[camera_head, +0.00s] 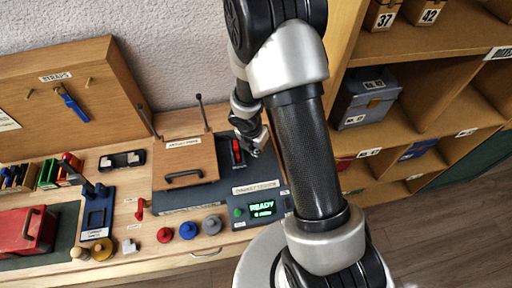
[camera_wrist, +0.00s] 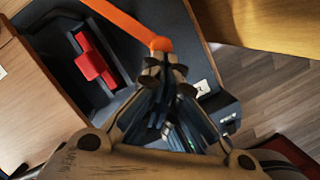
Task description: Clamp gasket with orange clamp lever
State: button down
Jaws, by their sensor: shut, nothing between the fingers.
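In the head view my gripper (camera_head: 255,140) is over the right side of the wooden fixture, and I cannot make out the orange lever there. A red block (camera_wrist: 95,62) sits in a black holder left of the lever; it also shows in the head view (camera_head: 237,151). I cannot identify a gasket for certain.
A wooden lid with a black handle (camera_head: 184,177) lies left of the red block. A console with a green READY display (camera_head: 262,208) stands in front. Several coloured knobs (camera_head: 188,230) are on the bench. A wooden shelf unit (camera_head: 425,80) with bins rises at right.

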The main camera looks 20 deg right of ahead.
jog(key=shift+d+n+t+y+p, duration=0.15)
jog(key=shift+d+n+p, duration=0.1)
jog(key=shift+d+n, duration=0.6)
jog(key=shift+d+n+t+y+p, duration=0.2)
jog(key=shift+d+n, duration=0.3)
jog(key=shift+n, duration=0.55)
dwell(1.0)
jog(key=shift+w+d+n+y+p, duration=0.2)
jog(key=shift+w+d+n+p, duration=0.15)
jog(key=shift+d+n+p, duration=0.45)
jog(key=shift+w+d+n+y+p, duration=0.15)
jog(key=shift+w+d+n+p, duration=0.2)
jog(key=shift+n, duration=0.75)
dwell(3.2)
